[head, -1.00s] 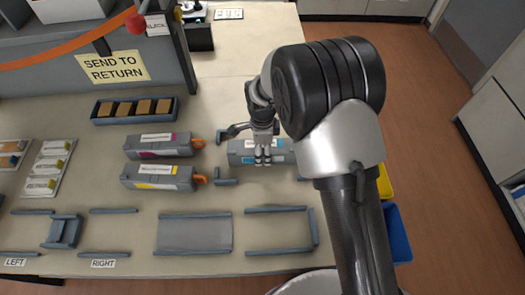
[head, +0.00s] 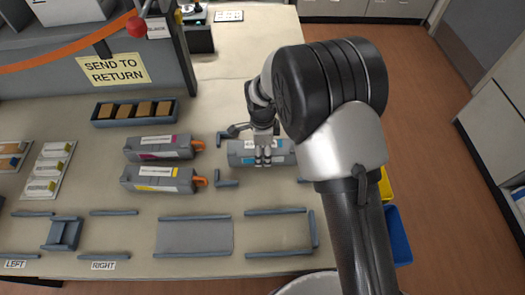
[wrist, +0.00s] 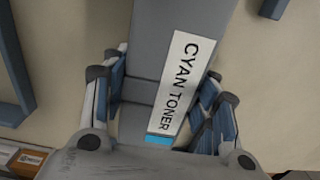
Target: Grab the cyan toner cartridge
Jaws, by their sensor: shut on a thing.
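The cyan toner cartridge (head: 243,147) is a grey block with a white label and a cyan mark, lying on the table at the centre of the head view. In the wrist view the cartridge (wrist: 181,30) shows its "CYAN TONER" label, with a cyan strip at the label's lower end. My gripper (head: 263,158) is over the cartridge, with its fingers down on both sides. In the wrist view my gripper (wrist: 165,100) has its fingers against the cartridge's two sides.
A magenta cartridge (head: 158,147) and a yellow cartridge (head: 157,179) with orange ends lie to the left. Grey corner pieces (head: 228,183) stand around the cyan cartridge. A grey rail frame (head: 278,209) and a flat grey pad (head: 194,236) lie nearer the front edge.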

